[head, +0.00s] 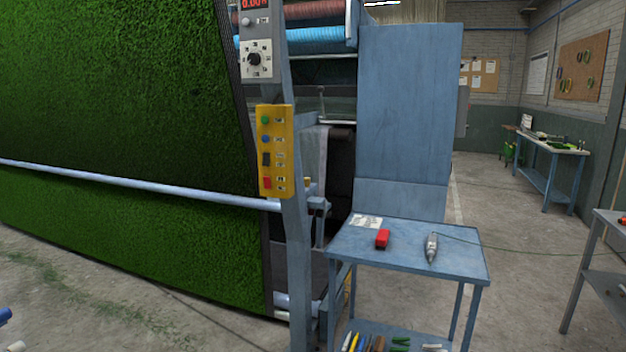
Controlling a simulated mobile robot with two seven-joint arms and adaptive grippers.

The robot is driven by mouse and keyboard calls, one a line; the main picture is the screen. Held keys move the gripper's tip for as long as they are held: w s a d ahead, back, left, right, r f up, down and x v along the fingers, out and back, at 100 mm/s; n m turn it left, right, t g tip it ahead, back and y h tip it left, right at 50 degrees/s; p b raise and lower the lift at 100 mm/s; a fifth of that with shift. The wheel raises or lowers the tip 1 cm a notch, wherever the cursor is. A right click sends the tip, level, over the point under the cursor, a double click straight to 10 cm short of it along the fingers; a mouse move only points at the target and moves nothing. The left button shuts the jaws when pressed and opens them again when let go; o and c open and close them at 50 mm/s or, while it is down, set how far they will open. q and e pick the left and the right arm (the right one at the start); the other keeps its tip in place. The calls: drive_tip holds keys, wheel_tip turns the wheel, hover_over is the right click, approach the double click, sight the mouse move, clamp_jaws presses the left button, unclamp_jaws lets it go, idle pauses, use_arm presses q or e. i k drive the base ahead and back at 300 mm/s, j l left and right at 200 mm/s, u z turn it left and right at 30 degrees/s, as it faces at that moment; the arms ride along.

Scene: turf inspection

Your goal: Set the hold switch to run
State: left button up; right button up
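A yellow control box (288,150) is mounted on a grey-blue post (298,260) just left of the picture's middle. From top to bottom it carries a green button (265,120), a blue button (266,139), a black rocker-like switch (266,159) and a red switch (267,183). Small labels stand beside them but are too small to read, so I cannot tell which is the hold switch or how it is set.
A dial (254,60) sits higher on the post. Green turf (120,110) fills the left, with a pale bar (130,180) across it. A blue table (455,268) right of the post bears a red object (382,239) and a corded grey tool (432,247). Floor beyond is open.

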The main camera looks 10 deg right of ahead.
sight(267, 179)
drive_tip(key=i+l, duration=0.25)
drive_tip(key=l, duration=0.15)
drive_tip(key=i+l, duration=0.25)
drive_tip(key=l, duration=0.15)
drive_tip(key=i+l, duration=0.25)
drive_tip(key=l, duration=0.15)
drive_tip(key=i+j, duration=0.8)
drive_tip(key=i, duration=0.2)
drive_tip(key=i+j+u, duration=0.1)
drive_tip(key=i+j, duration=0.45)
drive_tip(key=j, duration=0.15)
drive_tip(key=i+j, duration=0.1)
drive_tip(key=j, duration=0.2)
